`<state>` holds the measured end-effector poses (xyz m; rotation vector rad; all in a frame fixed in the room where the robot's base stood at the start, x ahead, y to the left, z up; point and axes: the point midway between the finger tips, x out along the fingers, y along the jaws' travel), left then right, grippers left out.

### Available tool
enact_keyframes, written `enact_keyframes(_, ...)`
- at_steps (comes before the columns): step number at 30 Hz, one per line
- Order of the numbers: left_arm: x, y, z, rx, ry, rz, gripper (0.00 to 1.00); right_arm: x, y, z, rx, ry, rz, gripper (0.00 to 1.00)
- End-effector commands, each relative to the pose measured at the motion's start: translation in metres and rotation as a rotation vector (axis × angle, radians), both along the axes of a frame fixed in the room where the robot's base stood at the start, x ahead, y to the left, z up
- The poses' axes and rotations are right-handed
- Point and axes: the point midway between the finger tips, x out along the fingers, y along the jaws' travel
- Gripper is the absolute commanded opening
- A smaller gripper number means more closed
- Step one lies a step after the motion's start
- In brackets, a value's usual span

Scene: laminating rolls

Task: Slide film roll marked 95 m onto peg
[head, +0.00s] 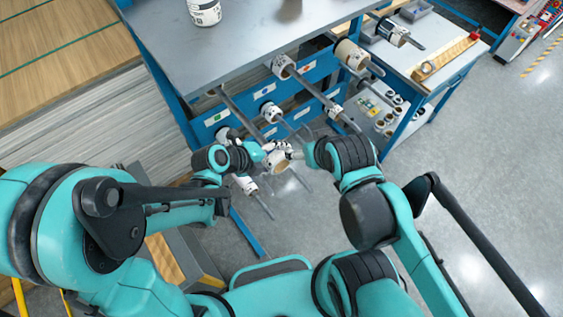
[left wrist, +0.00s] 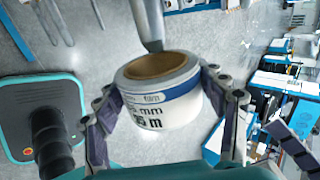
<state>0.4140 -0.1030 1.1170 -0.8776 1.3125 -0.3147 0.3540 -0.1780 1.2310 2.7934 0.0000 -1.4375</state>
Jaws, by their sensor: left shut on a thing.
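A short white film roll (left wrist: 165,105) with a blue band and a brown cardboard core sits between the two fingers of my left gripper (left wrist: 160,115). Its label ends in "5 m"; the first digit is unclear. In the head view the roll (head: 281,162) is held in front of the rack, off any peg. My left gripper (head: 266,150) is shut on it. My right gripper (head: 303,152) is close beside the roll, its fingers too small to read. A grey tapered part (left wrist: 150,22) meets the roll's upper rim in the left wrist view. A bare peg (head: 232,106) sticks out at the rack's upper left.
Other rack pegs carry rolls, such as the upper middle roll (head: 284,67) and the upper right roll (head: 352,55). A roll on a low peg (head: 246,185) is near my left wrist. A grey worktop (head: 260,35) overhangs the rack. Open floor (head: 440,170) lies to the right.

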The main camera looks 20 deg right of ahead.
Motion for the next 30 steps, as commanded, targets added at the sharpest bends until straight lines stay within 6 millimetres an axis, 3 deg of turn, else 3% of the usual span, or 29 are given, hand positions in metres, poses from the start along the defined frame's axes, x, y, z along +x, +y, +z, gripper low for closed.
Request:
enact_keyframes(10,0.038,0.016,0.001,0.000,0.001,0.002,0.38,0.000,0.000,0.008,0.000,0.000,0.000,0.81)
enact_keyframes(30,0.110,0.045,-0.001,-0.001,0.002,0.002,0.38,0.000,0.000,-0.004,0.000,0.000,0.000,0.81)
